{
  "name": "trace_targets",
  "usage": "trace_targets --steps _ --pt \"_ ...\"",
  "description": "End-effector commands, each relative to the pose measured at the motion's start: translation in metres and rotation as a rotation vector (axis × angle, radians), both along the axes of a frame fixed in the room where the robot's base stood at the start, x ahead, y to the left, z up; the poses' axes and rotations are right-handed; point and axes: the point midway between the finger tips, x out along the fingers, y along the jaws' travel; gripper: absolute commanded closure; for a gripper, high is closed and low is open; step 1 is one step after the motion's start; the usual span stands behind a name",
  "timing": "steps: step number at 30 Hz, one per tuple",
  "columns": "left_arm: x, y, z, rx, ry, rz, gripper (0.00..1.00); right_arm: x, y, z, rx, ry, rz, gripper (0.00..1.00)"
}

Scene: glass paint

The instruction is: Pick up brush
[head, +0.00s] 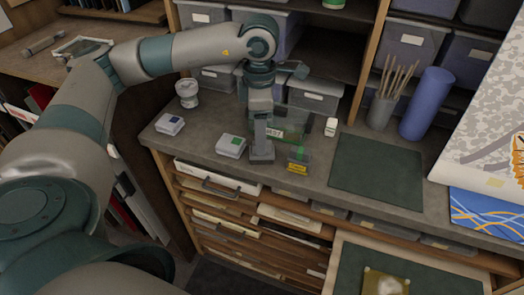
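My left arm reaches in from the left and bends down over the grey worktop. My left gripper (262,152) points down beside a greenish clear container (284,122); its fingers show as one grey shape, so I cannot tell if they are open or hold anything. I cannot clearly make out a brush near it. Several thin wooden sticks (397,78), which may be brush handles, stand in a grey cup (380,112) toward the right. My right gripper is not in view.
Small labelled boxes (231,146) (170,124), a small green and yellow item (298,160) and a white cup (187,93) stand around the gripper. A dark green mat (378,170) lies bare. A blue cylinder (427,103) stands behind. An open drawer (336,270) juts out below.

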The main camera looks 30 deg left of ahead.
Motion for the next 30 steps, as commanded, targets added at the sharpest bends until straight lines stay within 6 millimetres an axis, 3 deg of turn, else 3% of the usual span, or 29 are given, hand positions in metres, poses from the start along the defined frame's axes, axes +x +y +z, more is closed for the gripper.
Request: trace_targets --steps 7,13,28,29,30 --pt "0.003 -0.003 -0.021 0.000 0.004 0.000 0.44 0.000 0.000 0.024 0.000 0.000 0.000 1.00" --pt "0.004 -0.002 -0.042 0.000 0.001 0.000 0.44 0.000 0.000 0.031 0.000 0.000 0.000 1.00" --pt "0.004 -0.003 -0.046 -0.001 -0.001 0.000 0.44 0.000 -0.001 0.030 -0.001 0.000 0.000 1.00" --pt "0.004 -0.003 -0.046 -0.001 -0.001 0.000 0.46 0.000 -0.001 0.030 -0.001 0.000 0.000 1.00" --pt "0.004 -0.003 -0.046 -0.001 -0.001 0.000 0.56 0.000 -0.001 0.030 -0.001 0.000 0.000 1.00"
